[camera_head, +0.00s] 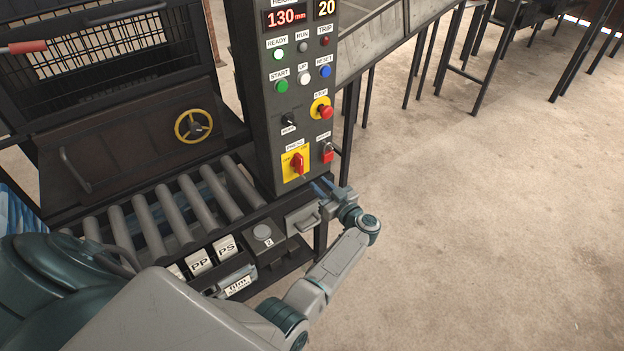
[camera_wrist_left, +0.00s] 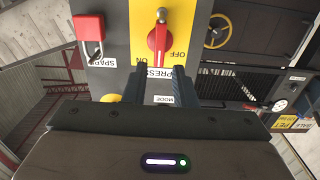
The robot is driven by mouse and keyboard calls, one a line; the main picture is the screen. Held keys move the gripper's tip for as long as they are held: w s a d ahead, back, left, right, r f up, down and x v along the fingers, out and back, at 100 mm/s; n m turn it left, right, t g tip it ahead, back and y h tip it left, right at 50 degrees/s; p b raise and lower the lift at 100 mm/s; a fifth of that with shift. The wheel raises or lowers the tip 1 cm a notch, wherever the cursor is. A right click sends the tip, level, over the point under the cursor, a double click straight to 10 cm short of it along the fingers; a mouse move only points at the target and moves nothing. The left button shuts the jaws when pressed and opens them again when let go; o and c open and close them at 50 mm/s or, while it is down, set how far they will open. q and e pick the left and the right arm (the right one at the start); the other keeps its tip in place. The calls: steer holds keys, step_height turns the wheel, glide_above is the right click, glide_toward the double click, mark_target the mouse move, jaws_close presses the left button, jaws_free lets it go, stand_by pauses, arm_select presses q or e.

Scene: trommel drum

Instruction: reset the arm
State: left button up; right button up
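My left gripper (camera_head: 320,188) reaches in front of the lower control panel (camera_head: 270,120) in the head view. In the left wrist view its two dark fingers (camera_wrist_left: 162,72) stand apart with nothing held between them. Just beyond the fingertips is a red rotary handle (camera_head: 298,165) on a yellow plate, labelled PRESS with ON and OFF marks. The handle also shows in the left wrist view (camera_wrist_left: 159,40), roughly in line with the finger gap. In the head view the fingertips look a little apart from it. My right gripper is in neither view.
A red padlock-like part (camera_head: 327,152) is right of the handle. A red stop button (camera_head: 326,111) and coloured buttons are above. A roller conveyor (camera_head: 160,215), labelled boxes (camera_head: 198,262) and a machine with a yellow handwheel (camera_head: 194,125) stand left. Floor at right is clear.

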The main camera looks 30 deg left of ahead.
arm_select(q)
steer(key=shift+v, duration=0.8)
steer(key=s+d+f+m+t+h+b, duration=0.15)
steer(key=s+f+m+h, duration=0.35)
steer(key=f, duration=0.6)
steer(key=s+d+f+m+t+h, duration=0.2)
steer(key=s+f+m+h, duration=0.3)
steer(key=f, duration=0.6)
steer(key=s+d+f+m+t+h, duration=0.2)
steer(key=s+f+h, duration=0.1)
steer(key=s+f, duration=0.55)
steer(key=s+f+m+g+h, duration=0.1)
steer(key=s+f+g+h, duration=0.3)
steer(key=s+f, duration=0.95)
steer(key=s+a+f+g, duration=0.1)
steer(key=s+f+g, duration=0.1)
steer(key=s, duration=0.6)
steer(key=s+a+f+g, duration=0.1)
steer(key=s+f+g, duration=0.1)
steer(key=s, duration=0.6)
steer(key=s+a+f+g+y+b, duration=0.1)
steer(key=s+a+f+g, duration=0.1)
steer(key=s, duration=0.7)
steer(key=shift+m+g, duration=0.3)
steer(key=shift+g, duration=0.35)
